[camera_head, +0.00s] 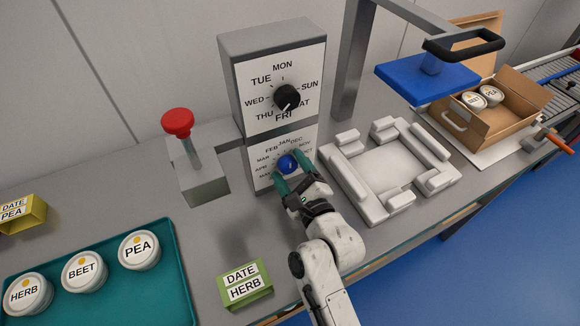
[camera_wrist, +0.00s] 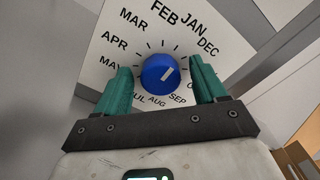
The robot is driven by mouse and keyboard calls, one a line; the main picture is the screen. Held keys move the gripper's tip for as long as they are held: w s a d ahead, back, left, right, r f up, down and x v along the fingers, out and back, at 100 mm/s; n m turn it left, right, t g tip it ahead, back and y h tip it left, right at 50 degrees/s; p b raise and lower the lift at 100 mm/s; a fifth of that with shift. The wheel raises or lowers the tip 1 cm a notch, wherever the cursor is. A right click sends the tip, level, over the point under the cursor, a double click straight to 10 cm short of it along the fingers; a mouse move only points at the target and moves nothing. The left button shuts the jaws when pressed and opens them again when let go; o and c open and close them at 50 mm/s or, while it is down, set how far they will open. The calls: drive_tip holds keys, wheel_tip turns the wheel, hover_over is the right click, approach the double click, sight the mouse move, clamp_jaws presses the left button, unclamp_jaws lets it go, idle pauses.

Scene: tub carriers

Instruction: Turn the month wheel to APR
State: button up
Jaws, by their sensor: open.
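The month wheel is a blue knob (camera_wrist: 160,73) on a white dial plate with month names around it, low on the grey box; it also shows in the head view (camera_head: 287,162). APR (camera_wrist: 114,40) is printed at the upper left of the knob. My gripper (camera_wrist: 160,68) is open, with one green finger on each side of the knob and a visible gap to it. In the head view my gripper (camera_head: 292,170) is at the lower dial.
A black weekday knob (camera_head: 287,96) sits above on the same box. A red-topped lever (camera_head: 178,124) stands left. A green DATE HERB block (camera_head: 245,284) and a teal tray (camera_head: 170,290) of tubs are nearer.

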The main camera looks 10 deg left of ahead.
drive_tip(key=shift+w+a, duration=0.1)
drive_tip(key=shift+w, duration=0.05)
drive_tip(key=c, duration=1.1)
